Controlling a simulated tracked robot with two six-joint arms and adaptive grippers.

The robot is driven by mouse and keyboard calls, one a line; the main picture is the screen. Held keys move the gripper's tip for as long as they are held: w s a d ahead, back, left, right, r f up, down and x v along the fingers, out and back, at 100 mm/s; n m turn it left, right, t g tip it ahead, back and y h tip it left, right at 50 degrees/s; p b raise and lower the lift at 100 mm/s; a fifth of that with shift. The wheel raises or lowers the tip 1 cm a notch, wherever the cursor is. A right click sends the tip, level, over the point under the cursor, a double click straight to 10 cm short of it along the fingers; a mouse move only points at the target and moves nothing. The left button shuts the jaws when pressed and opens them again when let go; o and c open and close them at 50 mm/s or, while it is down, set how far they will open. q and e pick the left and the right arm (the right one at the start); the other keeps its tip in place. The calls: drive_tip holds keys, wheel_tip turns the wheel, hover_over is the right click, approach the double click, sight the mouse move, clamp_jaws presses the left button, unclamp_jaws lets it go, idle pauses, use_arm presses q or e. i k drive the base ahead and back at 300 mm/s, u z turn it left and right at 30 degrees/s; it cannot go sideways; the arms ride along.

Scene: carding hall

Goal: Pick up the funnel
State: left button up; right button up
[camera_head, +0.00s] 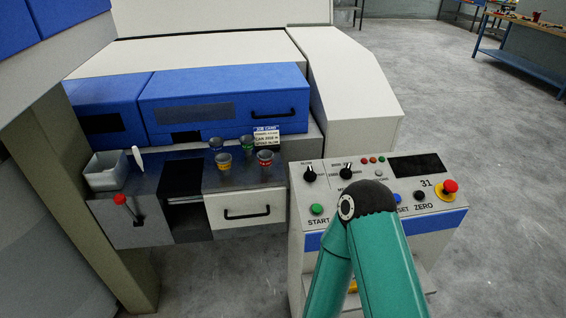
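I cannot make out a clear funnel in the head view. A slim white tapered object (138,160) stands beside the grey bin on the machine's ledge; I cannot tell what it is. A small yellow patch (352,287) shows between my teal arm links, low on the control pedestal, mostly hidden. One of my teal arms comes up from the bottom and bends in front of the control panel. Neither of my grippers is in view.
Several small cups, including a yellow-banded one (224,161) and a red-banded one (265,159), stand on the dark ledge (237,179) near a sign card (266,137). A grey bin (105,184) is left. The control panel (442,201) has buttons. Floor (475,115) is clear at right.

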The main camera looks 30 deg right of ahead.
sight(264, 157)
drive_tip(key=u, duration=0.05)
drive_tip(key=i, duration=1)
drive_tip(key=z, duration=0.05)
